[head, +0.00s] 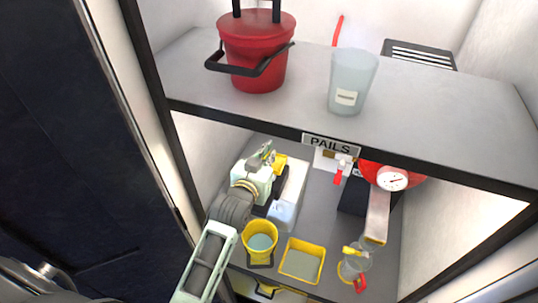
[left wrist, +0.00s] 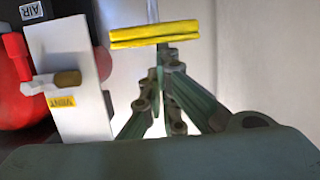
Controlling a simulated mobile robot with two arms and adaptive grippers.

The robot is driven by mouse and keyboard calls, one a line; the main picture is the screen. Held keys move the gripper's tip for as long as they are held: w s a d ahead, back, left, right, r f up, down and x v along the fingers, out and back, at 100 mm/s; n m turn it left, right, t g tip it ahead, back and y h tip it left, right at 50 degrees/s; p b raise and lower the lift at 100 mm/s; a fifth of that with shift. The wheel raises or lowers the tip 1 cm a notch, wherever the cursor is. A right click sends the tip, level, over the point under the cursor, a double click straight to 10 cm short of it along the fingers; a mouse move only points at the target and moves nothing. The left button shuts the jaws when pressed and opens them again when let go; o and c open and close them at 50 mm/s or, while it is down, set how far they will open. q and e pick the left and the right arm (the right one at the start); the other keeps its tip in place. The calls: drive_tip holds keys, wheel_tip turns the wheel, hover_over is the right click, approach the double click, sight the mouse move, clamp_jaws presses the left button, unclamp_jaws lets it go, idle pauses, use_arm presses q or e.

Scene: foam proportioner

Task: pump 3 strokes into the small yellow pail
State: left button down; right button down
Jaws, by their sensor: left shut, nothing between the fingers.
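The small yellow pail (head: 259,243) stands upright on the lower shelf, with grey contents or a grey inside. A yellow pump handle (head: 280,162) shows farther back, partly hidden by my left gripper (head: 266,153). In the left wrist view the handle (left wrist: 154,34) is a yellow crossbar on a thin upright rod. My left gripper (left wrist: 171,68) is shut and empty, its fingertips close by the bar; I cannot tell whether they touch it. My right gripper is in neither view.
A square yellow tray (head: 302,261) sits right of the pail. A red tank with a gauge (head: 392,179) stands farther right. The upper shelf (head: 440,110) overhangs, holding a red lidded pail (head: 257,50) and a translucent cup (head: 352,80). A white VENT valve plate (left wrist: 72,80) stands left.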

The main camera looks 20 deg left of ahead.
use_arm(q)
drive_tip(key=shift+f, duration=0.1)
wheel_tip(320, 180, down, 5)
drive_tip(key=shift+f+b, duration=0.1)
drive_tip(key=shift+b, duration=1.05)
drive_tip(key=shift+s, duration=0.2)
drive_tip(key=v, duration=1.1)
drive_tip(key=shift+s+r, duration=0.3)
idle(1.8)
